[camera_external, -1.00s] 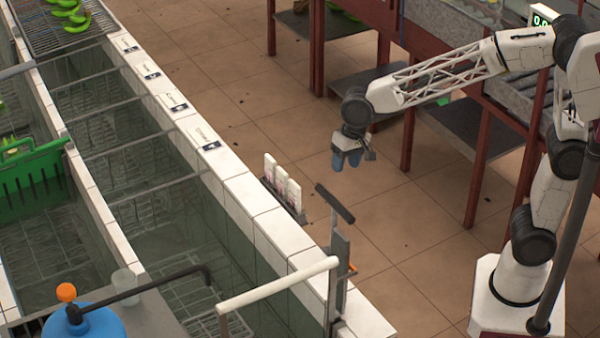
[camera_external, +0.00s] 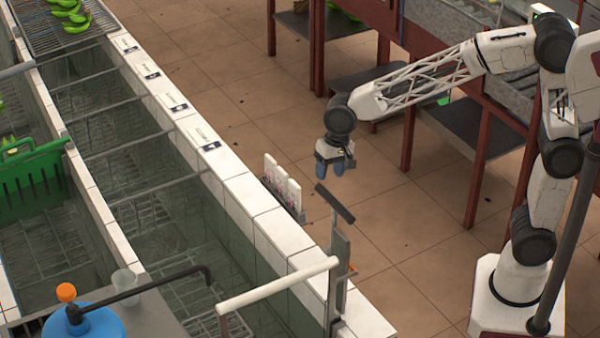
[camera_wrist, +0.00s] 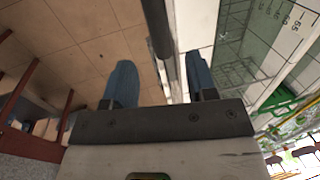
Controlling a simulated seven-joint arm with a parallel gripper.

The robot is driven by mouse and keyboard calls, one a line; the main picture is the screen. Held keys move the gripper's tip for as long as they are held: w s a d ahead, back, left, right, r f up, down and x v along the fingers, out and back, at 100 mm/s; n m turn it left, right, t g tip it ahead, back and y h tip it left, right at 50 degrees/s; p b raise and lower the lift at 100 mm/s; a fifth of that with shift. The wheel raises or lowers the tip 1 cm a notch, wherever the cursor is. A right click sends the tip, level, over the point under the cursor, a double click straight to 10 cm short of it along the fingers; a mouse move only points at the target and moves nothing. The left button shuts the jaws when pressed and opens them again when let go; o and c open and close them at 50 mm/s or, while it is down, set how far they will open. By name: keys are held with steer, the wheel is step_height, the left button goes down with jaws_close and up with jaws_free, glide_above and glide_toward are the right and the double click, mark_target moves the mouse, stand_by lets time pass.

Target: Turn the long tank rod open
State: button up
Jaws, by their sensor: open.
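My gripper (camera_external: 330,168) is open and empty, with its blue fingers pointing down, above the floor to the right of the tank wall. Several rods stand by the tank: a dark-gripped lever (camera_external: 335,203) on a grey upright post, a long white rod (camera_external: 278,283) across the near end, and a black bent rod (camera_external: 150,288). I cannot tell which one is the long tank rod. The dark-gripped lever is just below my gripper, apart from it. In the wrist view, a dark bar (camera_wrist: 158,28) shows between my two blue fingers (camera_wrist: 160,78).
The water tank (camera_external: 150,210) has a white tiled rim. Small white blocks (camera_external: 282,182) stand beside its outer wall. A green crate (camera_external: 32,180) sits at left, a blue container (camera_external: 88,325) at near left. Red-legged tables (camera_external: 470,120) stand behind my arm. The floor between is clear.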

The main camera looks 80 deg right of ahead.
mark_target(326, 190)
steer(key=shift+w+a+f, duration=0.15)
steer(key=shift+f, duration=0.9)
steer(key=shift+w+a+f, duration=0.15)
steer(key=shift+f, duration=0.95)
steer(key=shift+w+a+f, duration=0.15)
steer(key=shift+f, duration=0.9)
steer(key=shift+c, duration=0.5)
jaws_close()
